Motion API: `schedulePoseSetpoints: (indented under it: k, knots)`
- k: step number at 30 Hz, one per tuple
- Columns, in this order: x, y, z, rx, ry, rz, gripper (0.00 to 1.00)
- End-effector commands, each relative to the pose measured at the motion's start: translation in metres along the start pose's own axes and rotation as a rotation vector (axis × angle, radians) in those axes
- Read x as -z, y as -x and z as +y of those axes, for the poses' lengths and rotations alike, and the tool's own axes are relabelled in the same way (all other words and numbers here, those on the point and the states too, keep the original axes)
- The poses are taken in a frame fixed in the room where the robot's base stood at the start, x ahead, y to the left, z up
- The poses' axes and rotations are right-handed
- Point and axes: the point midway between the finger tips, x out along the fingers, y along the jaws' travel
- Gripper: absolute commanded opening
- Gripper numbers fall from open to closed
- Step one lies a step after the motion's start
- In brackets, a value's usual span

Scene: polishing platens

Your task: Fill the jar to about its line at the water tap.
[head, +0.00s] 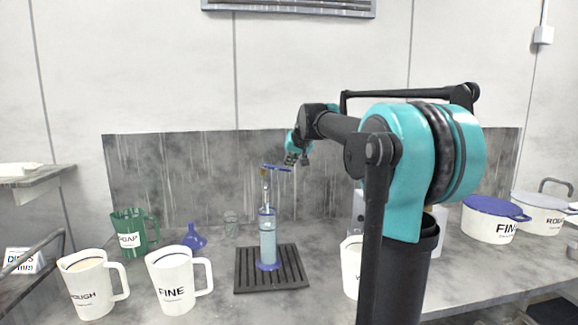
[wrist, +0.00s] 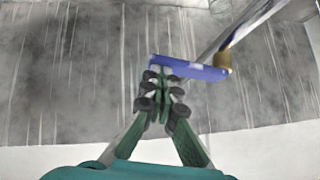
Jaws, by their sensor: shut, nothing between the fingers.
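A tall clear jar (head: 268,243) with a blue rim and blue foot stands upright on the black slatted grate (head: 243,283). It holds pale blue water up to near its upper part; I cannot make out its line. The water tap (head: 265,190) is directly above the jar, and a stream between them cannot be made out. The tap's blue lever (head: 277,168) points right; in the wrist view the lever (wrist: 205,71) lies across my fingertips. My gripper (head: 292,158) is shut and empty at the lever's free end; in the wrist view its fingertips (wrist: 161,76) seem to touch it.
A green SOAP jug (head: 130,238), blue funnel (head: 194,237) and small clear glass (head: 231,223) stand left of the grate. White ROUGH (head: 91,290) and FINE (head: 172,284) jugs are in front. Another white jug (head: 351,268) is right of the grate. Lidded tubs (head: 490,222) stand far right.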

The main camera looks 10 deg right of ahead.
Motion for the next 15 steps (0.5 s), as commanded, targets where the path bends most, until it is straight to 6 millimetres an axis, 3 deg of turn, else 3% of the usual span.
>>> schedulePoseSetpoints:
  k: [15]
  knots:
    - [0.0058,0.0059,-0.0022,0.000,0.000,0.000,0.00]
